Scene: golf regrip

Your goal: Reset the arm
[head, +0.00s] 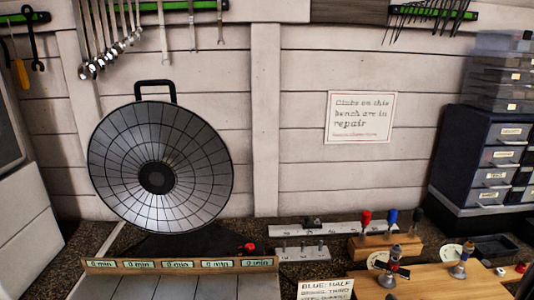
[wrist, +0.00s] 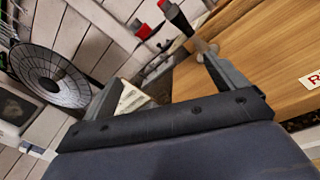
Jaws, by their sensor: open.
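My gripper (wrist: 158,72) shows in the wrist view with its two grey fingers spread wide apart. Nothing is between the fingers, and it touches nothing that I can see. The wrist view is tilted, with the wall slanting behind the fingers. My arm and gripper do not show in the head view.
A round dark-ribbed dish (head: 160,170) stands at the bench's back left. Red and blue-topped tools stand in a wooden block (head: 385,249). A wooden board (head: 430,287) holds small fittings at front right. Drawers (head: 487,155) stand far right. A wall sign (head: 360,117) mentions repair.

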